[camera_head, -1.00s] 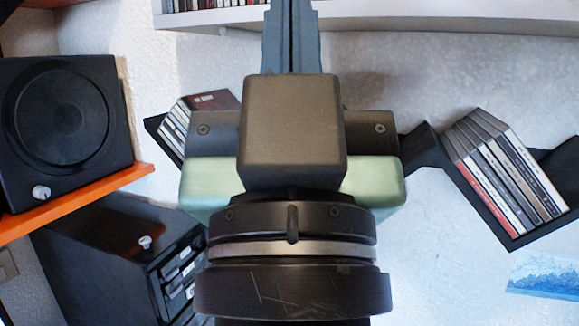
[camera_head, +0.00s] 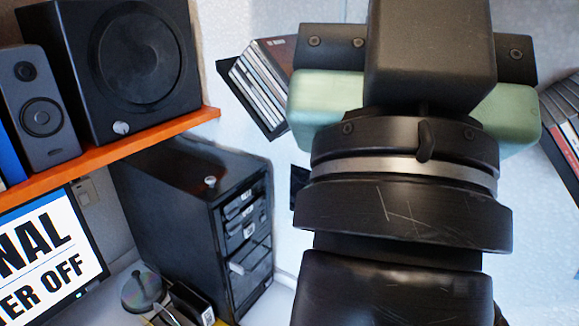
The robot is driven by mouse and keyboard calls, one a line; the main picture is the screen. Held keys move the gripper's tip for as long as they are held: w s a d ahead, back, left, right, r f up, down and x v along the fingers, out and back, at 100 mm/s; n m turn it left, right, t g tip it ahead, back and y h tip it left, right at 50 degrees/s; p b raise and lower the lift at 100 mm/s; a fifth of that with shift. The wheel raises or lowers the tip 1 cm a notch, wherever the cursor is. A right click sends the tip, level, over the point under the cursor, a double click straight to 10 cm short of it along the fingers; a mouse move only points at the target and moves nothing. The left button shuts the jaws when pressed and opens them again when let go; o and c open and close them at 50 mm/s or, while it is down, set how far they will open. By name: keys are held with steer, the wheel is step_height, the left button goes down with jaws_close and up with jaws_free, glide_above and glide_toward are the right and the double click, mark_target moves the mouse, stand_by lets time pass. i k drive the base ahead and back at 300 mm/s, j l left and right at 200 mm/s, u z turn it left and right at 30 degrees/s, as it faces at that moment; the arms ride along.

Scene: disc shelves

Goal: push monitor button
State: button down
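The monitor (camera_head: 50,262) shows at the lower left, cut off by the frame edge. Its lit white screen carries big black letters, "NAL" and "ER OFF". A small light spot (camera_head: 80,295) shows at its lower right corner; I cannot tell for sure if it is the button. My gripper's wrist and green-and-black body fill the right half, to the right of and well apart from the monitor. The gripper's fingers are out of the frame at the top.
A black computer tower (camera_head: 200,215) stands between the monitor and my arm. An orange shelf (camera_head: 110,150) above the monitor holds a large black speaker (camera_head: 120,70) and a smaller speaker (camera_head: 42,105). Disc racks (camera_head: 262,90) hang on the wall. A spindle of discs (camera_head: 143,288) sits by the tower.

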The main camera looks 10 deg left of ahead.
mark_target(92, 286)
steer(key=u, duration=0.45)
steer(key=k+u, duration=0.1)
steer(key=u, duration=0.35)
steer(key=j+u, duration=0.1)
steer(key=u, duration=0.4)
steer(key=j+u, duration=0.1)
steer(key=u, duration=0.35)
steer(key=k, duration=0.05)
